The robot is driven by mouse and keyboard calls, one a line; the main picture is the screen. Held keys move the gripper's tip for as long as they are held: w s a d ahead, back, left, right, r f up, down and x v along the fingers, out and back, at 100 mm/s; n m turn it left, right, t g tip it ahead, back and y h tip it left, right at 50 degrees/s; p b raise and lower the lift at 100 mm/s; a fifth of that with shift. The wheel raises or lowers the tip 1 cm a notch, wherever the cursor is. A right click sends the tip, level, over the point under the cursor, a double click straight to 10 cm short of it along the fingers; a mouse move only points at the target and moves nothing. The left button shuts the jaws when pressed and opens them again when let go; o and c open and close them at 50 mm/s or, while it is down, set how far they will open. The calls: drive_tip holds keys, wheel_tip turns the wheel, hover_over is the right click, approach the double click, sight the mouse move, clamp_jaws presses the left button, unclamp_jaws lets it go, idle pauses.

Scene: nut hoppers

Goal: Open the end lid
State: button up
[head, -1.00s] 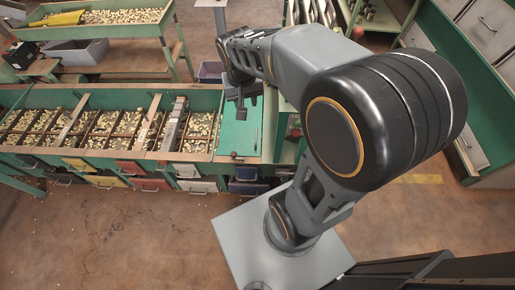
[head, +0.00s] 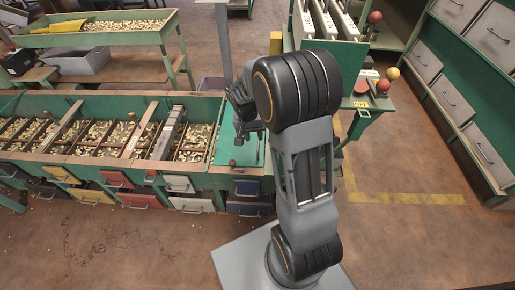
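The end lid (head: 226,149) is a flat green panel at the right end of the long hopper bench (head: 105,160). It lies closed, level with the bench rim. A small dark knob (head: 232,163) shows near its front edge. My gripper (head: 249,137) is over the lid's middle to right part, pointing down, behind the knob in this view. My arm covers the lid's right side. The fingers are small and dark, so I cannot tell whether they are open or shut, or how high above the lid they are.
Open bins of nuts fill the bench to the left, with a grey divider (head: 168,135) across them. Coloured drawers (head: 180,184) line the front. The floor in front is clear.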

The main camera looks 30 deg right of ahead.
sight(258, 148)
drive_tip(key=shift+s+d+f+b, duration=0.15)
drive_tip(key=shift+f+b, duration=0.15)
drive_tip(key=shift+f, duration=0.7)
drive_tip(key=shift+s+d+f+b, duration=0.1)
drive_tip(key=shift+d+f+b, duration=0.15)
drive_tip(key=shift+f, duration=0.8)
drive_tip(key=shift+s+d+f+b, duration=0.1)
drive_tip(key=shift+f+b, duration=0.2)
drive_tip(key=shift+f, duration=0.7)
clamp_jaws()
